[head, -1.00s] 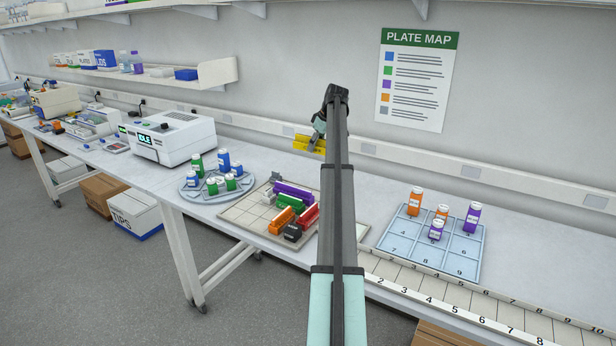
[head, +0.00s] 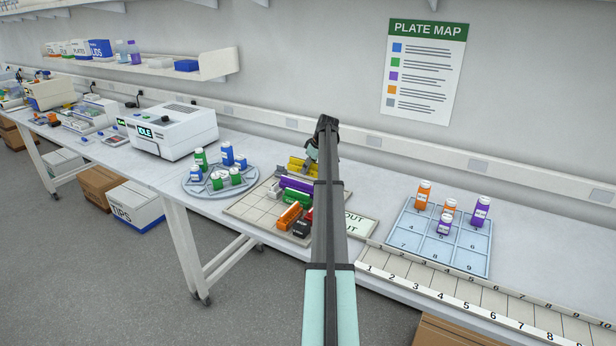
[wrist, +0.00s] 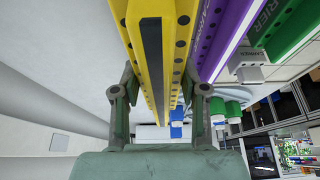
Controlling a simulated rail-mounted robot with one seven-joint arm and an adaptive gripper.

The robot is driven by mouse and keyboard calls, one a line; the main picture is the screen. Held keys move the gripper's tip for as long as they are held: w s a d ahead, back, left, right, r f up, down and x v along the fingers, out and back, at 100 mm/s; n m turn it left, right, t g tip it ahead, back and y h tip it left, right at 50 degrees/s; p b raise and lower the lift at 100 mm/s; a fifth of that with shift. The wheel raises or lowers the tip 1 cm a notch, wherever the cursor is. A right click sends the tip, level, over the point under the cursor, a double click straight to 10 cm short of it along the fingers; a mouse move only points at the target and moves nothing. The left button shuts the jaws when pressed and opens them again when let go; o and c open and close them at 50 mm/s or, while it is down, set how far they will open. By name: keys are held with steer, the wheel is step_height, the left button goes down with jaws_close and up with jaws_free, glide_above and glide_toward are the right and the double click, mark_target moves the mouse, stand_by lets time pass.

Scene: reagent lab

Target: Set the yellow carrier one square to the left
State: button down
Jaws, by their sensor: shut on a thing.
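The yellow carrier (head: 300,165) is at the back of the gridded board (head: 243,206), behind the purple carrier (head: 297,184). My gripper (head: 312,152) is shut on it, partly hidden by my arm. In the wrist view the yellow carrier (wrist: 150,45) runs between the two fingers (wrist: 160,95), with the purple carrier (wrist: 225,35) close beside it on the right. I cannot tell whether the yellow carrier touches the board.
Green (head: 297,197), orange (head: 288,216) and black (head: 302,228) carriers stand in front of the purple one. A round rack of bottles (head: 220,187) is to the left, a numbered tray (head: 410,240) to the right. The board's left squares look bare.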

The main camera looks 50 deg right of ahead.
steer(key=shift+f+p, duration=0.65)
steer(key=shift+f, duration=2)
steer(key=shift+f, duration=0.15)
steer(key=c, duration=0.6)
jaws_free()
steer(key=b+v, duration=0.3)
steer(key=v, duration=0.9)
steer(key=shift+a, duration=0.1)
